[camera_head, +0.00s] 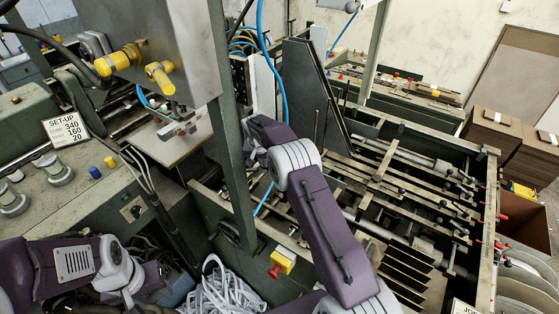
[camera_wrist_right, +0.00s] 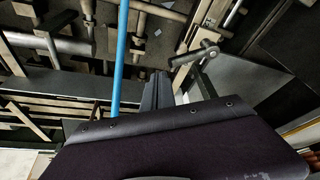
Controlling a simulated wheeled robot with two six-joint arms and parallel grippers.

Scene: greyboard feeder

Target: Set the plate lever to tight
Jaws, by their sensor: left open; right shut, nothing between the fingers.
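A small grey lever arm with a round end (camera_wrist_right: 200,53) shows in the right wrist view, beside a flat dark plate (camera_wrist_right: 243,82). I cannot tell for certain that it is the plate lever, and no tight mark is readable. My right gripper (camera_wrist_right: 157,88) is shut and empty, with its narrow dark fingers to the left of and below that lever, apart from it in the picture.
A blue hose (camera_wrist_right: 121,60) hangs just left of my right fingers. A green post (camera_head: 232,150) stands left of the right arm. Rails and rods (camera_head: 400,185) fill the machine bed at right.

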